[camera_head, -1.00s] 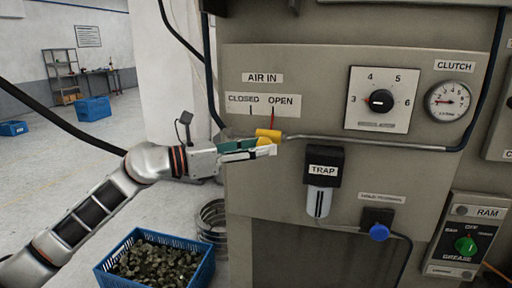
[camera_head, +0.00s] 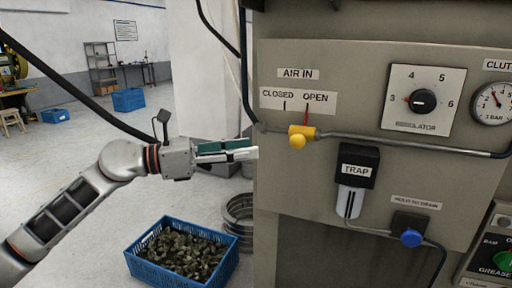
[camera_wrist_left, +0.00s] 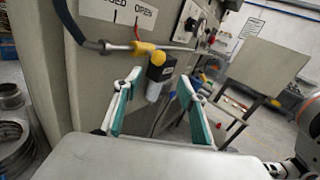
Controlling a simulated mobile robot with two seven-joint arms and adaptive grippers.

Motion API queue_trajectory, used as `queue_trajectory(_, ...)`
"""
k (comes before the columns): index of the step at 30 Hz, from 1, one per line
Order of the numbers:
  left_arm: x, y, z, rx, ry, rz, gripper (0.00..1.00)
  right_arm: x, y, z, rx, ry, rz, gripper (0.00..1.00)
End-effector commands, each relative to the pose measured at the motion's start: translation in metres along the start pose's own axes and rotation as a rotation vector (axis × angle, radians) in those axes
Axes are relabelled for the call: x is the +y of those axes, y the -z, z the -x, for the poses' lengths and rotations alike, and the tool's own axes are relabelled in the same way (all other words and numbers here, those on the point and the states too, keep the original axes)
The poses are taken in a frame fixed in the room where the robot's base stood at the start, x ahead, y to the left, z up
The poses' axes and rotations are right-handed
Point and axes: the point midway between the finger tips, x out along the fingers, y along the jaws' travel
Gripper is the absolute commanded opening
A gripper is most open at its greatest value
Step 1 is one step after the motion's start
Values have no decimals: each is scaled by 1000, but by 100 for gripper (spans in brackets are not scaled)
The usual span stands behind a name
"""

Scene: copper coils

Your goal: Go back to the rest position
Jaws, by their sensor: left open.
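My left gripper (camera_head: 230,151) is open and empty, to the left of the machine panel (camera_head: 290,180) and short of the yellow air valve (camera_head: 300,137). In the left wrist view its two green-padded fingers (camera_wrist_left: 156,105) stand wide apart with nothing between them. The yellow valve also shows in that view (camera_wrist_left: 143,49), beyond the fingertips. A red pointer (camera_head: 307,112) stands under the OPEN label. My right gripper is in neither view.
A blue crate (camera_head: 134,264) full of small dark pieces stands on the floor below my left arm. Metal coils (camera_head: 239,212) lie beside it. The panel carries a regulator dial (camera_head: 423,101), a trap (camera_head: 357,166) and a blue knob (camera_head: 411,238). Open floor lies to the left.

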Motion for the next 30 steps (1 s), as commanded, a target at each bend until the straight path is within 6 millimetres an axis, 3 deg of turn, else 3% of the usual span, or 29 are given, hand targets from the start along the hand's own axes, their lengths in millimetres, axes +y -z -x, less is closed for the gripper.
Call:
queue_trajectory(14,-3,6,1,-20,7,45,41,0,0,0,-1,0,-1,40)
queue_trajectory(17,-8,21,-3,-75,22,166,41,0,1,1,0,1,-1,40)
queue_trajectory(23,-15,65,-2,-262,31,582,41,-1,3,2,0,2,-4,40)
queue_trajectory(30,-4,137,21,-500,-33,1124,41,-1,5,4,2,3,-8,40)
